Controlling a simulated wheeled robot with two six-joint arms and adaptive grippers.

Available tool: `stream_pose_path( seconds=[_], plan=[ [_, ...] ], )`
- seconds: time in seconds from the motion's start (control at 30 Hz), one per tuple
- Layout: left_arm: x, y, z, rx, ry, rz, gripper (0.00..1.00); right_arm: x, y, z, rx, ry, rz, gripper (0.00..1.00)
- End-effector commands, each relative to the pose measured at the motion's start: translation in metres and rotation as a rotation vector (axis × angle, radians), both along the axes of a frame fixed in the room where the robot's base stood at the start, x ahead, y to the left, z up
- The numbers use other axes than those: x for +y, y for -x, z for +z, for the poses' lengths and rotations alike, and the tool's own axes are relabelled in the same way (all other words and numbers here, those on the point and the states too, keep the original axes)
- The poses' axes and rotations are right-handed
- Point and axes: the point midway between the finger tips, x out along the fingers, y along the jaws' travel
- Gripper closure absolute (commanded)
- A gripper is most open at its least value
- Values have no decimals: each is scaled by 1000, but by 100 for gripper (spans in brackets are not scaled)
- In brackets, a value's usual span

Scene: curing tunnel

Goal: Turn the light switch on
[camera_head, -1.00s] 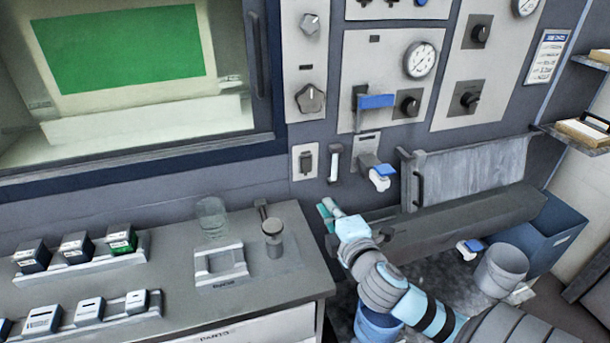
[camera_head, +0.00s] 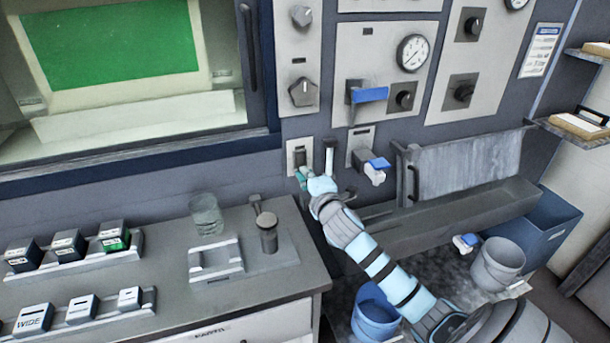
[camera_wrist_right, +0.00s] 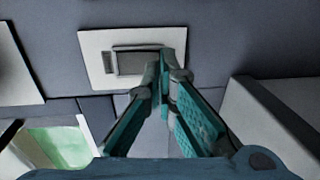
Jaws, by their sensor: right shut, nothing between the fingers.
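The light switch (camera_head: 299,152) is a dark rocker on a pale plate on the wall, below the knob panel in the head view. In the right wrist view, the switch's rocker (camera_wrist_right: 138,63) lies just ahead of the fingers. My right gripper (camera_head: 303,175) is at the lower part of the switch in the head view. In the wrist view its teal fingers (camera_wrist_right: 164,62) are shut and empty, with their tips overlapping the rocker's right end. I cannot tell whether they touch it. My left gripper is in no view.
A blue lever (camera_head: 369,95) sits above. The counter (camera_head: 245,304) below holds a glass (camera_head: 206,215) and small boxes.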

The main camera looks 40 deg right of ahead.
Motion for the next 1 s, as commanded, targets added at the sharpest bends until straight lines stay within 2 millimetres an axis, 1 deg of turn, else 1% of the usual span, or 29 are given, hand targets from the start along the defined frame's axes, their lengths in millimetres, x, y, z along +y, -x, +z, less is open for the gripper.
stream_pose_path(
  seconds=[0.13,0.43,0.47,0.6,0.7,0.87,1.0],
  plan=[
    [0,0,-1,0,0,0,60,-2,-8,-1,-1,1,0,100],
    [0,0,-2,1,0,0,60,-3,-8,-2,-3,2,0,100],
    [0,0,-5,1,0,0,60,-3,-9,-3,-7,4,0,100],
    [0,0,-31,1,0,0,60,-6,-15,-12,-72,24,-2,100],
    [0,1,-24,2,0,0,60,-6,-15,-5,-74,25,-1,100],
    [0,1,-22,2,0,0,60,-5,-15,-4,-74,26,0,100],
    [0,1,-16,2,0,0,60,3,-10,-5,-72,25,7,100]
  ],
)
